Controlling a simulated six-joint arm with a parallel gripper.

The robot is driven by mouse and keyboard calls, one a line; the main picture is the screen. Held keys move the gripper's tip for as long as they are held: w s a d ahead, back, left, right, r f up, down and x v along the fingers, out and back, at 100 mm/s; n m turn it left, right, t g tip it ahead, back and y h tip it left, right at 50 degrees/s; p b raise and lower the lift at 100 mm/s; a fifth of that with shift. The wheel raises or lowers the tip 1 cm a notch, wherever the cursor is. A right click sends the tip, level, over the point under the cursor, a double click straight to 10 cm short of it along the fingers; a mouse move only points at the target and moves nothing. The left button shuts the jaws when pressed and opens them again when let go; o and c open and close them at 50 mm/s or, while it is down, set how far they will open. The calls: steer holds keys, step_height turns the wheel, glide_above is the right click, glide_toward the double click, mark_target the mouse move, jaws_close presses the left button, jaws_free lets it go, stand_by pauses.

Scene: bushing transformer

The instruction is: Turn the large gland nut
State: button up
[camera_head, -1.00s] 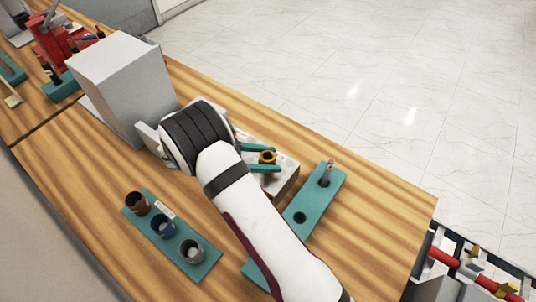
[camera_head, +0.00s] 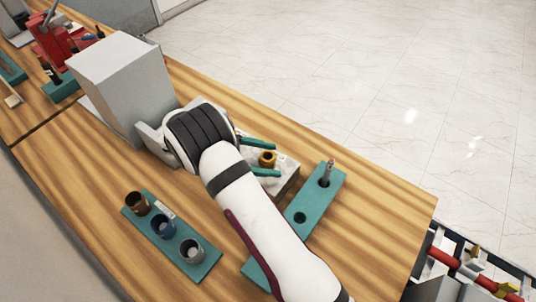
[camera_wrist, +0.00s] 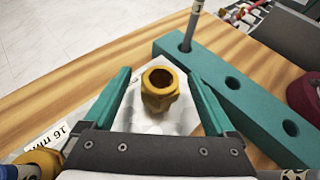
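The large gland nut (camera_head: 267,159) is a brass-yellow hexagonal ring with a round hole. It stands on a pale grey block (camera_head: 288,177) at the right of the grey box. In the wrist view the nut (camera_wrist: 160,91) sits between the two teal fingers of my gripper (camera_wrist: 158,95), with a clear gap on both sides. My gripper (camera_head: 266,158) is open and empty. The nut's lower part and its seat on the block are partly hidden.
A teal holder (camera_head: 311,202) with holes and one upright rod (camera_head: 328,169) stands close at the right. Another teal holder (camera_head: 180,240) bears three sockets at the front left. The grey box (camera_head: 122,85) stands behind. Bare wood lies at the right.

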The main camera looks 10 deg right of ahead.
steer(key=shift+o, duration=0.3)
steer(key=v, duration=0.6)
steer(key=s+d+r+m+g+y, duration=0.3)
steer(key=s+d+r+m+y, duration=0.45)
steer(key=s+r+m, duration=0.3)
steer(key=s+a+m+t+y, duration=0.2)
steer(key=s+m+y, duration=0.5)
steer(key=s+m, duration=0.6)
steer(key=s+t, duration=0.1)
steer(key=s, duration=0.2)
steer(key=shift+s+a+r, duration=0.15)
steer(key=shift+s+r, duration=0.1)
steer(key=shift+s, duration=0.1)
